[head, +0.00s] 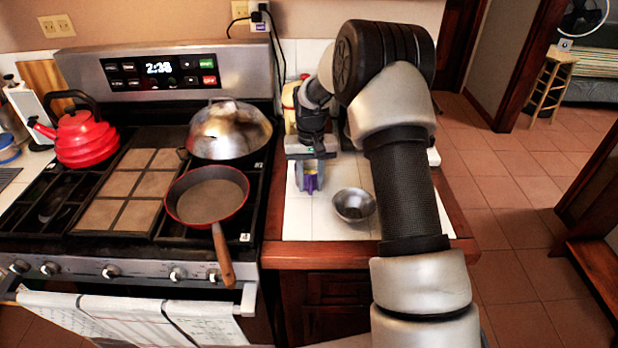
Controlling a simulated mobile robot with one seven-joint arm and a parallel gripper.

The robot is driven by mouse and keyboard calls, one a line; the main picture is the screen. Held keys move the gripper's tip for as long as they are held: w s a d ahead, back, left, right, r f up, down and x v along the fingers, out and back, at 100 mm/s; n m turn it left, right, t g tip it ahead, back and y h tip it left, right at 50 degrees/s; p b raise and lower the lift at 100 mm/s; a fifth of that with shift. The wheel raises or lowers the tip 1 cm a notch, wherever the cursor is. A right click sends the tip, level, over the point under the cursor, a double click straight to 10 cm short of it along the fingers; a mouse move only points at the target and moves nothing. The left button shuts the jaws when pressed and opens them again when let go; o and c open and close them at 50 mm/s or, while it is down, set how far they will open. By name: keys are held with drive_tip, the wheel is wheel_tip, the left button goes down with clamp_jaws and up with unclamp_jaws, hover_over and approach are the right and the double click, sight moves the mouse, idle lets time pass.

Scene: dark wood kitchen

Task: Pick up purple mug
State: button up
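A small purple mug (310,183) is on or just above the white tiled counter, to the right of the stove. Only a bit of its purple side shows, as my gripper covers most of it. My gripper (309,175) points down over the mug, with a finger to the left and a finger to the right of it. I cannot tell whether the fingers press on the mug or stand open around it, nor whether the mug is lifted off the counter.
A metal bowl (354,204) stands on the counter close to the right of the mug. On the stove to the left are a red pan (207,198), a domed metal lid (230,130) and a red kettle (83,138). Bare tiles (310,221) lie in front of the mug.

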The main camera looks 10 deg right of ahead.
drive_tip(key=shift+f, duration=0.25)
clamp_jaws()
drive_tip(key=shift+r, duration=0.1)
